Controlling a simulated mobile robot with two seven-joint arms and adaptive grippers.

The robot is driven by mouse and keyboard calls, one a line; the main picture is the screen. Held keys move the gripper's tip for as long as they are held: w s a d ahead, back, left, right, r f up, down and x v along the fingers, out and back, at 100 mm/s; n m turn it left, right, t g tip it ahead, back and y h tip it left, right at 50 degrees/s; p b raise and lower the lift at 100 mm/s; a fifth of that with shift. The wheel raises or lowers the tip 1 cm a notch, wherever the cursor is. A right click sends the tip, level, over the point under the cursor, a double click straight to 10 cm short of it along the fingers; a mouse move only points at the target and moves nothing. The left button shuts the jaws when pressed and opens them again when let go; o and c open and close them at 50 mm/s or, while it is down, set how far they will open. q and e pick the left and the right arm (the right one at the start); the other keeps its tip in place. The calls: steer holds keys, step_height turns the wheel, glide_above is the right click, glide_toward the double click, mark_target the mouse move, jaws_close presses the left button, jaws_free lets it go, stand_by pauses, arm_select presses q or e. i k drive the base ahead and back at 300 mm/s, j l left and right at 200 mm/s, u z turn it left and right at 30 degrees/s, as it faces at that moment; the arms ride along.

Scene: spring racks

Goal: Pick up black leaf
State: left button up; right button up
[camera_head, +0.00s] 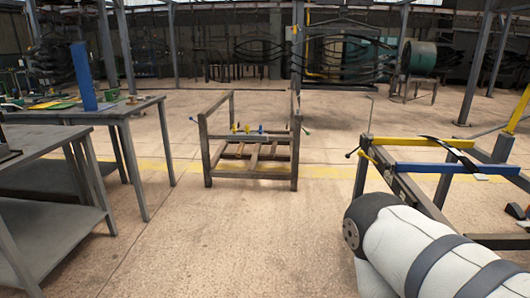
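A thin, curved black strip (455,152), which looks like a black leaf, lies across the yellow and blue bars of the rack at the right. Its far end is near the yellow bar and it runs toward the right past the blue bar. Neither gripper is in view. A white, dark-banded link of my own arm fills the lower right and hides part of the rack.
The right rack (404,191) has a yellow bar (420,142) and a blue bar (445,169). A low grey rack (208,150) stands in the middle. Grey tables (125,113) stand at the left, one with a blue post (83,77). The central floor is clear.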

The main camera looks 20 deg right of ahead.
mark_target(479, 177)
steer(key=i+l+z, duration=0.1)
steer(key=i+z, duration=0.25)
steer(key=i, duration=0.15)
steer(key=i+z, duration=0.35)
steer(key=i, duration=0.15)
steer(key=i+j+z, duration=0.15)
steer(key=i+z, duration=0.2)
steer(key=i+j+z, duration=0.35)
steer(key=i, duration=0.2)
